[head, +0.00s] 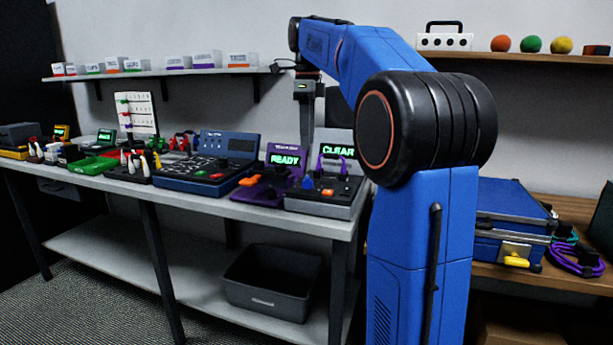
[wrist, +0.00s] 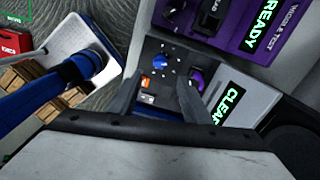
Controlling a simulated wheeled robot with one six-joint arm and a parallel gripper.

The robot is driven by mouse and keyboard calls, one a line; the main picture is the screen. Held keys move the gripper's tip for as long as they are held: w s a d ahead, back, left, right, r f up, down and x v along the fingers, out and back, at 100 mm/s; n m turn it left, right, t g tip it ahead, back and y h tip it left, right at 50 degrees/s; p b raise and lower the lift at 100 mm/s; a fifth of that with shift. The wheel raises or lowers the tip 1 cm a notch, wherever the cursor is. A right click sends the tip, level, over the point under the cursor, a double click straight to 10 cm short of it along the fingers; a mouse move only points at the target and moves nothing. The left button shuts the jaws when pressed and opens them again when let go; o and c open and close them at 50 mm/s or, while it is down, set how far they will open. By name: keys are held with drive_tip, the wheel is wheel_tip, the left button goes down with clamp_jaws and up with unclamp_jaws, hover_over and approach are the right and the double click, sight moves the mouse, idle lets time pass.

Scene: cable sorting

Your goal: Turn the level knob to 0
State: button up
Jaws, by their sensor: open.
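A small blue knob (wrist: 163,60), likely the level knob, sits on the dark panel of a grey device (head: 318,205) whose screen reads CLEAR. White marks ring the knob in the wrist view; its setting is too small to read. The knob also shows in the head view (head: 308,183). In the wrist view my gripper (wrist: 157,82) is open and empty, its fingers reaching down over this panel with the knob just beyond the tips. I cannot tell the height gap.
An orange switch (wrist: 146,83) and a purple cable (wrist: 196,79) are close to the fingers on the same panel. A purple device (head: 262,190) reading READY stands directly left. A blue case (head: 511,205) lies on the right bench. A dark bin (head: 272,285) is on the lower shelf.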

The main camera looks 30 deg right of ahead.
sight(307, 176)
wheel_tip(307, 176, down, 12)
drive_tip(key=shift+r, duration=0.2)
idle(0.4)
drive_tip(key=c, duration=1)
